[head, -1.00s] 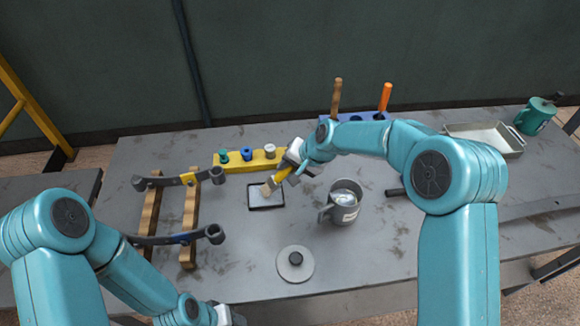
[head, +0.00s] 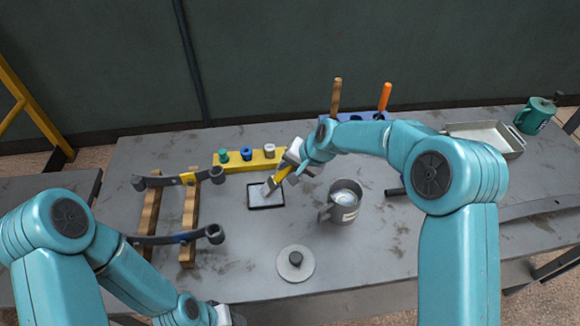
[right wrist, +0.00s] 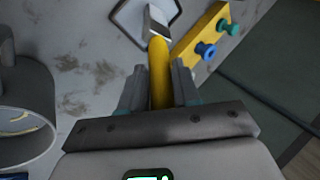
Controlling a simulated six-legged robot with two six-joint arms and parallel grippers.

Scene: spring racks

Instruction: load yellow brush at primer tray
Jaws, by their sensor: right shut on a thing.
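The yellow brush (head: 281,176) is held in my right gripper (head: 291,165), which is shut on its handle. In the right wrist view the brush (right wrist: 159,70) points away between the fingers (right wrist: 160,85). Its bristle end is over the small dark-rimmed tray (head: 266,206) with pale content, which I take as the primer tray; it also shows in the right wrist view (right wrist: 125,20). The bristles look pale grey at the tip and seem at or just above the tray surface; contact is unclear. My left gripper (head: 228,316) is at the bottom edge, mostly cut off, its jaws unclear.
A yellow block (head: 235,166) with several coloured pegs stands behind the tray. A grey mug (head: 343,205) stands to its right and a round lid (head: 296,264) in front. Dark leaf springs (head: 160,240) lie on wooden rails at left. A metal pan (head: 485,140) is back right.

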